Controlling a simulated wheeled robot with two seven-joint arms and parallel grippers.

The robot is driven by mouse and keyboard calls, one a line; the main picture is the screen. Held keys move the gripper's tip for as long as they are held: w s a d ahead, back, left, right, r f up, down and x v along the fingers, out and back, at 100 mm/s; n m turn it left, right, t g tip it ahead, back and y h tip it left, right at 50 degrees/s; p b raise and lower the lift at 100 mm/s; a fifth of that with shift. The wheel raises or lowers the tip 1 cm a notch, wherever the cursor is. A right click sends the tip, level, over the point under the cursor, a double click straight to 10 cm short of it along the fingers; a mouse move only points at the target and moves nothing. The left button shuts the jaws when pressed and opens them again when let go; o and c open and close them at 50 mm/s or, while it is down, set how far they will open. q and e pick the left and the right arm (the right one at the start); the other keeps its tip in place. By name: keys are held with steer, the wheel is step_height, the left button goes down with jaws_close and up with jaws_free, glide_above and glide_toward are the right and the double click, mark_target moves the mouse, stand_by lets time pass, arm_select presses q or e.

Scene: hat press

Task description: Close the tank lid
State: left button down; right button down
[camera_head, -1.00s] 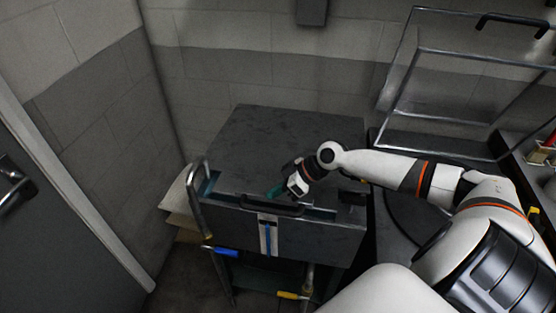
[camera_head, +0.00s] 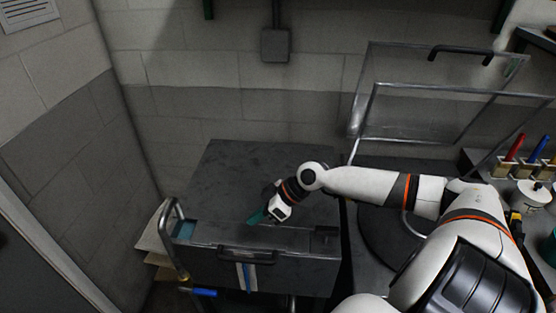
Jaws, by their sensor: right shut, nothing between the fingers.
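The tank (camera_head: 285,272) is a dark grey box in the lower middle of the head view. Its dark lid (camera_head: 230,168) lies over most of the top, and a strip along the front edge shows bluish inside at the left. A black bar handle (camera_head: 247,256) sits at the front. My left gripper is not in view.
A raised clear cover with a metal frame (camera_head: 440,91) stands at the right over a dark round plate. A bent metal rail (camera_head: 172,236) rises at the tank's left. A shelf at the right holds a white pot (camera_head: 530,196) and coloured-handled tools. A wall is behind.

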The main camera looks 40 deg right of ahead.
arm_select(q)
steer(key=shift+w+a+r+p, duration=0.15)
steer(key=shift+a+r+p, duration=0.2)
steer(key=shift+p, duration=0.25)
arm_select(e)
steer(key=a+v, duration=0.1)
steer(key=v, duration=0.5)
steer(key=shift+s+d+r, duration=0.15)
steer(key=shift+s+r, duration=0.3)
steer(key=shift+s, duration=0.1)
